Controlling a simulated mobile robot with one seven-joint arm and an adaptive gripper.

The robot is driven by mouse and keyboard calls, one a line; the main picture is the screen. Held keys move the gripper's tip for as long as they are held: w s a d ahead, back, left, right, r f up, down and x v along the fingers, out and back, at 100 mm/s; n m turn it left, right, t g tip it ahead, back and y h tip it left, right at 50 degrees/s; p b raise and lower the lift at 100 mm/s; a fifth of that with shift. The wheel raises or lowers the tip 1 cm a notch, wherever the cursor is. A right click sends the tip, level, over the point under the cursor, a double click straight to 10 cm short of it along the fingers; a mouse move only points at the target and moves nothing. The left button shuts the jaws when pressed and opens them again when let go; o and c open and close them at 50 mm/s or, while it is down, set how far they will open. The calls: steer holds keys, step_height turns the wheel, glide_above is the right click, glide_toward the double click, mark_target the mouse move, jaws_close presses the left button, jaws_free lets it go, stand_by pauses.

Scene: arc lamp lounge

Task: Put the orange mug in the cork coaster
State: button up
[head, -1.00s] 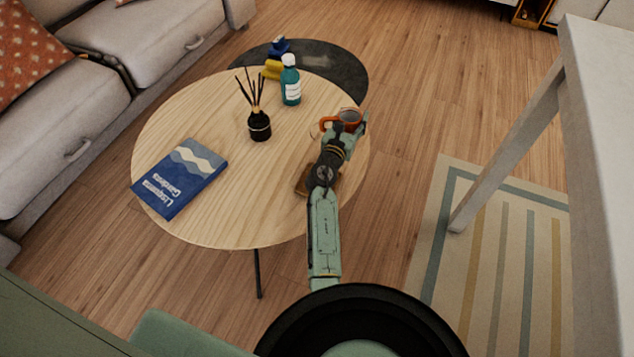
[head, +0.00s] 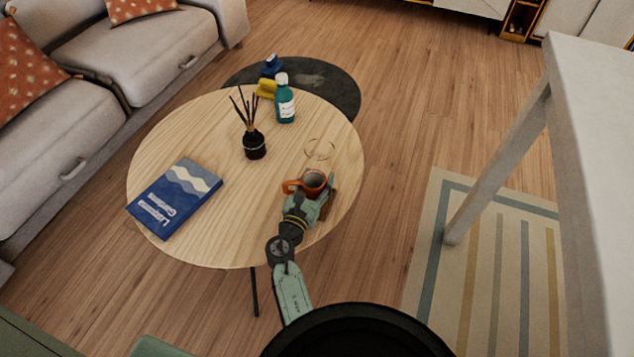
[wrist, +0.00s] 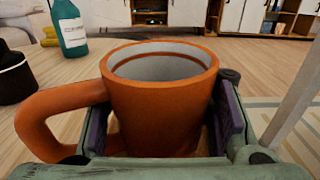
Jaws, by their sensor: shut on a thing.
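The orange mug (head: 313,183) is upright between the fingers of my gripper (head: 310,199), near the right front of the round wooden table. In the wrist view the mug (wrist: 160,115) fills the middle, its handle to the left, and the gripper (wrist: 165,142) is shut on its body from both sides. The cork coaster (head: 328,208) is mostly hidden by my gripper and the mug; only a brown part shows at the right. The mug is over or just beside the coaster. I cannot tell whether its base touches it.
On the round table (head: 235,230) stand a black reed diffuser (head: 254,146), a teal bottle (head: 285,105) and a yellow thing (head: 266,88). A blue book (head: 175,197) lies at the left. A thin clear ring, perhaps a glass rim (head: 319,149), shows behind the mug. A white table (head: 600,130) stands at right.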

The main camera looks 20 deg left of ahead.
steer(key=shift+f, duration=0.5)
steer(key=shift+f, duration=0.1)
steer(key=o, duration=1.4)
